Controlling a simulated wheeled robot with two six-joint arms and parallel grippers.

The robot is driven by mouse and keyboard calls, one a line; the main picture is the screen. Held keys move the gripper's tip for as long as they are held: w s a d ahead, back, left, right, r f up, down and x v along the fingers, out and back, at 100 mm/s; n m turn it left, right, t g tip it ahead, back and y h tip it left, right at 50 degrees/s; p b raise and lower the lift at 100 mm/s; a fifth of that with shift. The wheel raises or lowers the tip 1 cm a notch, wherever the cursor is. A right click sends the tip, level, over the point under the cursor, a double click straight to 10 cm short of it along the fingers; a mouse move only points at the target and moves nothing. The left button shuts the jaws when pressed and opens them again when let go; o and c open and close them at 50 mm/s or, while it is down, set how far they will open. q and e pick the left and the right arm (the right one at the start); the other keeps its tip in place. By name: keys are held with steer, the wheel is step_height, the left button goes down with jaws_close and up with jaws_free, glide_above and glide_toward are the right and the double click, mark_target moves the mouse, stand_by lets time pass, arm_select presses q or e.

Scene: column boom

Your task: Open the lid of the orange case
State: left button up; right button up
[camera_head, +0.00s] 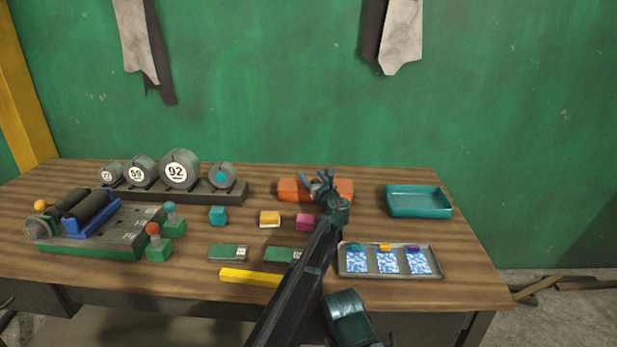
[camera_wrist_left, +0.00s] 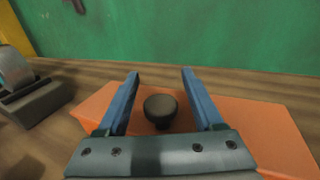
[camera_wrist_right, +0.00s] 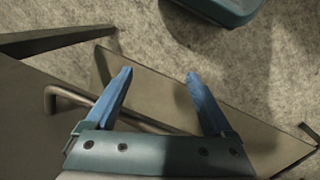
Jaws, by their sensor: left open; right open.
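The orange case (camera_head: 289,188) lies at the back middle of the table in the head view, partly hidden by my left arm. In the left wrist view its orange lid (camera_wrist_left: 262,125) fills the lower middle, with a dark round knob (camera_wrist_left: 160,105) on it. My left gripper (camera_head: 318,181) is over the case. Its open blue fingers (camera_wrist_left: 160,75) stand on either side of the knob, with gaps showing. The lid looks shut. My right gripper (camera_wrist_right: 160,75) is open and empty, away from the case, with grey floor behind it.
A teal tray (camera_head: 418,214) stands right of the case. A rack (camera_head: 200,192) with round weights stands left. Yellow (camera_head: 269,222) and magenta (camera_head: 305,222) blocks lie in front. A metal tray (camera_head: 353,273) holds patterned cards. A green wall (camera_head: 270,90) rises behind.

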arm_select(q)
jaws_close()
stand_by(1.4)
